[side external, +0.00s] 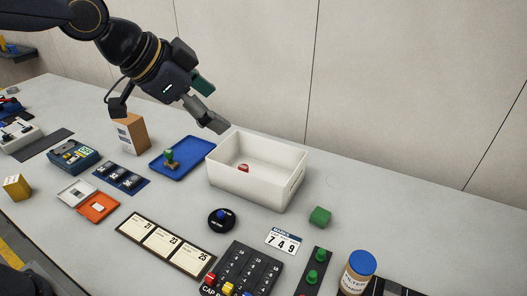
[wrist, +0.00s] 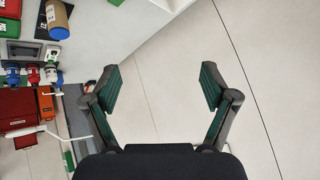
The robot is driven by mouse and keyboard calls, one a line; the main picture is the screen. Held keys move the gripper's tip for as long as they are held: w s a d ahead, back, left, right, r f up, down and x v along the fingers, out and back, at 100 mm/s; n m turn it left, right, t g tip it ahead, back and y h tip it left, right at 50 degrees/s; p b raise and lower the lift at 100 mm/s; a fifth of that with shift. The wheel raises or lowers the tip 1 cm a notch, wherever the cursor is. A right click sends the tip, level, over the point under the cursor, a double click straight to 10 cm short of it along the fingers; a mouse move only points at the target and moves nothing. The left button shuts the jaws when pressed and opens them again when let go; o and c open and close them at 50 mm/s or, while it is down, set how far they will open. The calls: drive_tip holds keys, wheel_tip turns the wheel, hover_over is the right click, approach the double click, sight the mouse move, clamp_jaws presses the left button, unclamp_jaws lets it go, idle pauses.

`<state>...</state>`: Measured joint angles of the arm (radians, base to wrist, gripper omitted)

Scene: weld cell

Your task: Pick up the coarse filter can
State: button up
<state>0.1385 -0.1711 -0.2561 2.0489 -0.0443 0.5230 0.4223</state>
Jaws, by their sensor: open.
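A tan can with a blue lid (side external: 358,272) stands upright near the front right of the table, with partly readable lettering on its label. I take it for the coarse filter can. A tan cylinder with a blue end, apparently the same can, also shows at the upper left of the wrist view (wrist: 58,18). My gripper (side external: 211,102) is open and empty, high above the back of the table near the white bin, far from the can. In the wrist view its spread fingers (wrist: 160,82) have only pale wall between them.
An open white bin (side external: 288,188) holds a small red item. A blue tray (side external: 164,164) with a green-handled stamp lies left of it. A green block (side external: 320,216), number card (side external: 284,240), keypad (side external: 243,268) and green-button panel (side external: 313,272) lie near the can.

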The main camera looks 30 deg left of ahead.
drive_tip(key=w+d+f+m+g+h, duration=0.1)
drive_tip(key=w+d+f+m, duration=0.15)
drive_tip(key=d, duration=0.45)
drive_tip(key=m+g+h, duration=0.2)
drive_tip(key=g, duration=0.2)
approach(350, 259)
drive_tip(key=x, duration=0.9)
drive_tip(key=shift+a, duration=0.1)
drive_tip(key=x, duration=0.6)
drive_tip(key=shift+s, duration=0.35)
drive_tip(key=c, duration=1.3)
drive_tip(key=shift+r, duration=0.1)
